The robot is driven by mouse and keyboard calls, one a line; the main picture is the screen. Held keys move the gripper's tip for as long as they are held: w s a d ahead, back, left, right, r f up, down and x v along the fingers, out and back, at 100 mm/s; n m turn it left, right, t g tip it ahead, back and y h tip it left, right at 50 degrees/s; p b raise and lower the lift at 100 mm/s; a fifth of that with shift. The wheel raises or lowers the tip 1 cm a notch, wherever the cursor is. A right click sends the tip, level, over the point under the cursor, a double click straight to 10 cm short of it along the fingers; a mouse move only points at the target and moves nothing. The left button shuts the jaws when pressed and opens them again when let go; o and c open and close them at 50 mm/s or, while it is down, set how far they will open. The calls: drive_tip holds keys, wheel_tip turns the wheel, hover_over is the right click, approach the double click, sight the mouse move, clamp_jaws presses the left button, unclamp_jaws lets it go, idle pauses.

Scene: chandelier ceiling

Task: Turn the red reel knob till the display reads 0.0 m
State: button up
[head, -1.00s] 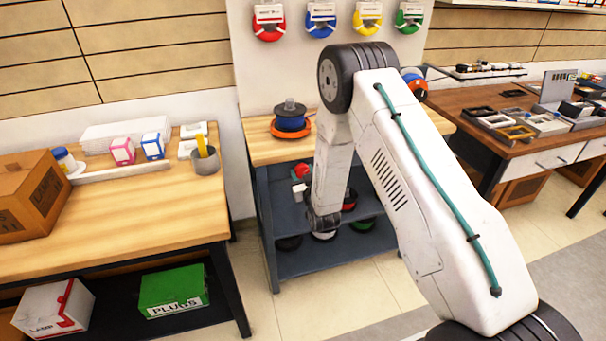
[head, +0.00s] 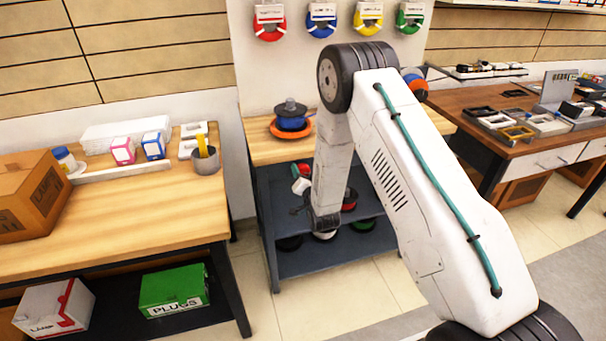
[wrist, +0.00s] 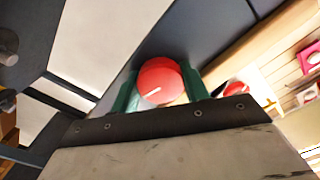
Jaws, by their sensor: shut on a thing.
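The red reel knob (wrist: 160,82) is round, with a short white line on its face. It sits between the two green fingers of my gripper (wrist: 161,88) in the wrist view, and the fingers are shut on its sides. The white line is tilted, rising to the right. In the head view a bit of red (head: 304,168) shows at the front of the middle bench, just above the small white body of my gripper (head: 300,186). My arm covers much of that bench. The display and its number cannot be made out in either view.
A blue spool on an orange base (head: 291,120) stands on the middle bench, with several spools on the shelves below. A left table (head: 130,215) holds a cardboard box (head: 30,195) and small boxes. Floor shows between the benches.

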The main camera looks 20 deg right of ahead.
drive_tip(key=m, duration=0.4)
drive_tip(key=shift+m, duration=0.4)
drive_tip(key=shift+m, duration=0.3)
drive_tip(key=o, duration=1)
drive_tip(key=shift+r, duration=0.1)
